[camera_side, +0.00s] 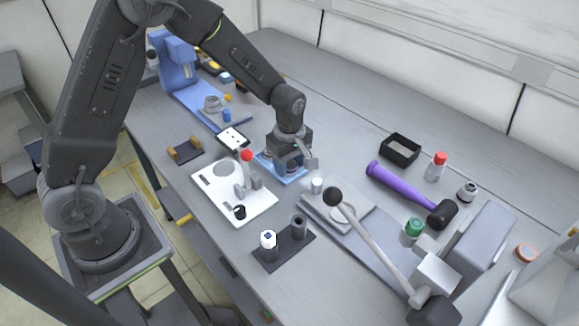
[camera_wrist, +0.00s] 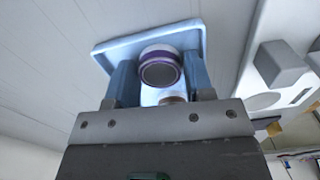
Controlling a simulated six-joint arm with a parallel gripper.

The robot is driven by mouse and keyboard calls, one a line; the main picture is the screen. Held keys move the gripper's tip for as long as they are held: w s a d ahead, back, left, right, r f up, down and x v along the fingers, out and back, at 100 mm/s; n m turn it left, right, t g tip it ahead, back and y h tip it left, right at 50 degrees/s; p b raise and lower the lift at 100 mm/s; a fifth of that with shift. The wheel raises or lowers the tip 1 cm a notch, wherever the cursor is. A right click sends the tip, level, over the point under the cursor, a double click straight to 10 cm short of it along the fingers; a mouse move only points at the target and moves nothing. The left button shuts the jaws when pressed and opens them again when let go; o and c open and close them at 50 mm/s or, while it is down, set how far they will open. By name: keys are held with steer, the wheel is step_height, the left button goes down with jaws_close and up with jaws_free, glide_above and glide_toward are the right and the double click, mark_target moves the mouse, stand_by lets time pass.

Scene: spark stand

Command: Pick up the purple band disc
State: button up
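The purple band disc (camera_wrist: 160,68) is a small pale round piece with a purple band and a grey face. In the wrist view it shows between the two fingers of my gripper (camera_wrist: 161,72), over a light blue tray (camera_wrist: 112,50). The fingers stand apart on either side of it; whether they touch it is unclear. In the side view my gripper (camera_side: 292,158) is low over the blue tray (camera_side: 296,180) and hides most of what is on it. A second disc with a brown band (camera_wrist: 173,99) is partly hidden by my gripper's body.
A white board (camera_side: 262,206) with a red-tipped post stands left of the tray. A lever press (camera_side: 365,235) is at right front, with a purple-handled mallet (camera_side: 395,185) and black box (camera_side: 400,150) behind.

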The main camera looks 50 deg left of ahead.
steer(key=c, duration=0.6)
steer(key=shift+r, duration=0.2)
